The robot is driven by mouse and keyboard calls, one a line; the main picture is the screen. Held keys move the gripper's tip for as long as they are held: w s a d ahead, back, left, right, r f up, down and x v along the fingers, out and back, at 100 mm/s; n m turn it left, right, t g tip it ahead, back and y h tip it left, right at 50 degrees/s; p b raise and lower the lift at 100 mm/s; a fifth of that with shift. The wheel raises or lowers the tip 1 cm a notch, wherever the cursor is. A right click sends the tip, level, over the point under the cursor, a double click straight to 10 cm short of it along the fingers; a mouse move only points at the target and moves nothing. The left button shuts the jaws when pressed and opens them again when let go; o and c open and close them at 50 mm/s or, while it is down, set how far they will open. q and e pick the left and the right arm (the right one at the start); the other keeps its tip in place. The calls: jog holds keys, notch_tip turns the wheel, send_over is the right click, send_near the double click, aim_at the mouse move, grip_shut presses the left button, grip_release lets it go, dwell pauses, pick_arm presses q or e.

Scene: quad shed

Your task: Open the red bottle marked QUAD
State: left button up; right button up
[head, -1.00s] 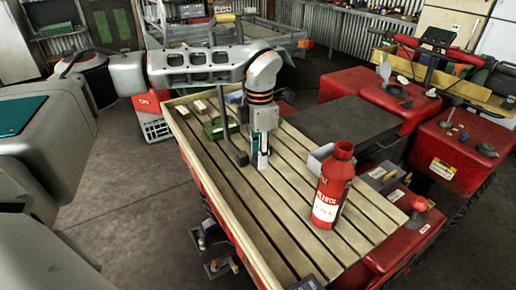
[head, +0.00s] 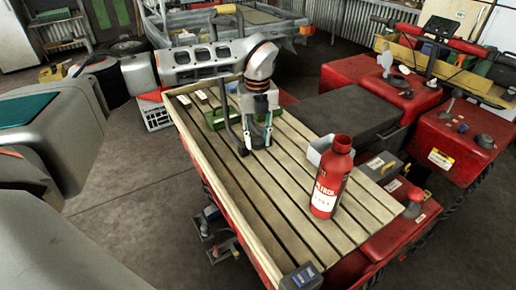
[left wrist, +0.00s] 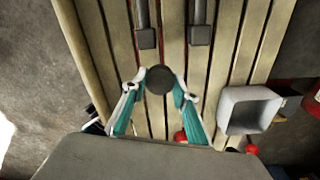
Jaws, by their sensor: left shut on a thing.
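The red bottle (head: 327,185) stands upright on the slatted wooden deck, right of the middle. Its pale label carries large print and smaller writing that I cannot read. Its neck is red, and I cannot tell for sure whether a cap is on it. My left gripper (head: 257,138) is over the deck, to the left of the bottle and apart from it. In the left wrist view its teal fingers (left wrist: 160,88) are shut on a dark round thing (left wrist: 160,79), too plain to identify. My right gripper is not in view.
A grey open box (head: 317,150) stands behind the bottle; it also shows in the left wrist view (left wrist: 249,108). A green thing (head: 217,118) and pale blocks (head: 183,101) lie at the deck's far left. A red-topped knob (head: 416,194) is at the right edge.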

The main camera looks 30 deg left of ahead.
aim_at(257, 162)
pick_arm(q)
notch_tip(257, 162, down, 3)
notch_tip(257, 162, down, 3)
jog(key=shift+r+p, duration=0.1)
jog(key=shift+p, duration=0.3)
jog(key=shift+f, duration=0.45)
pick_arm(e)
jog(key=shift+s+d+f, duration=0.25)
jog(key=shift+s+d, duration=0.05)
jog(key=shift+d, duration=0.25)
pick_arm(q)
jog(key=shift+f, duration=0.1)
jog(key=o, duration=1.2)
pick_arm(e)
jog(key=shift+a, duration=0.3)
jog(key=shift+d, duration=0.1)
